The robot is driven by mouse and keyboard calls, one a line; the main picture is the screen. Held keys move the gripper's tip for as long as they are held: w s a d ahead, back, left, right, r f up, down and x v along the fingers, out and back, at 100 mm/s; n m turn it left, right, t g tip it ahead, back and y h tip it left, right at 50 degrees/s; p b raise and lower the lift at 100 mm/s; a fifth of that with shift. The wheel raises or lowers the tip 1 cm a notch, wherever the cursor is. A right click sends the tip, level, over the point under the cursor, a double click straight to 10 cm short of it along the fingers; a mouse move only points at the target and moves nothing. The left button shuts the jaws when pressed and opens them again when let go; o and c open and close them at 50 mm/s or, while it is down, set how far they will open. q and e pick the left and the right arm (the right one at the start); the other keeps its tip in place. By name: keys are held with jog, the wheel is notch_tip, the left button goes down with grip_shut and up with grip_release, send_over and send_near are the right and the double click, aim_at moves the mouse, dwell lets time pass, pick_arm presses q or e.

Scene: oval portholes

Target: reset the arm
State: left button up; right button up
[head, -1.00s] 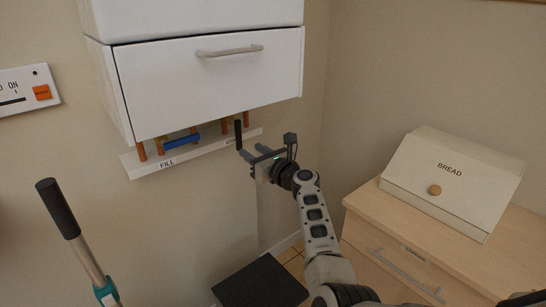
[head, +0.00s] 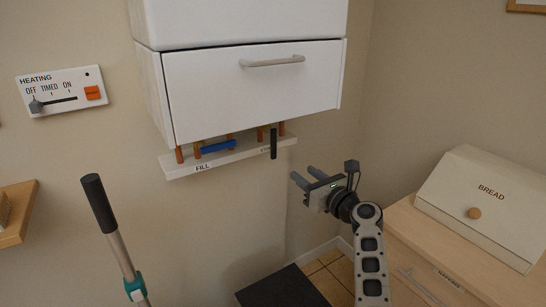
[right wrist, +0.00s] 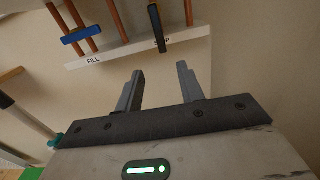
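My right gripper (head: 304,180) is open and empty in front of the wall, right of and below the white shelf under the boiler. In the right wrist view its two fingers (right wrist: 158,90) stand apart with nothing between them. A black lever (head: 273,143) hangs straight down at the right end of that shelf, and it also shows in the right wrist view (right wrist: 157,28). The gripper is apart from it. A blue lever (head: 218,146) lies crosswise above the FILL label. My left gripper is not in view.
The white boiler (head: 250,90) hangs above the labelled shelf (head: 230,156). A heating panel (head: 62,92) is on the wall at left. A bread box (head: 485,205) stands on a wooden cabinet (head: 405,220) at right. A black-gripped pole (head: 115,240) rises at lower left.

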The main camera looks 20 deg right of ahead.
jog(key=s+a+f+n+g+h, duration=0.1)
jog(key=s+a+f+n+g, duration=0.15)
jog(key=s+f+n, duration=0.55)
jog(key=s+a+f+n+g+h, duration=0.1)
jog(key=s+f+n+g, duration=0.2)
jog(key=s+f+n, duration=0.5)
jog(key=s+a+f+n+g, duration=0.1)
jog(key=s+a+f+n, duration=0.3)
jog(key=s+n, duration=0.4)
jog(key=s+a+f+n+g, duration=0.1)
jog(key=s+a+f+n, duration=0.3)
jog(key=s+n, duration=0.5)
jog(key=a+n, duration=0.1)
jog(key=n, duration=0.2)
jog(key=shift+a+f+y, duration=0.25)
jog(key=shift+a+y, duration=0.05)
jog(key=shift+a, duration=0.1)
jog(key=shift+c, duration=0.8)
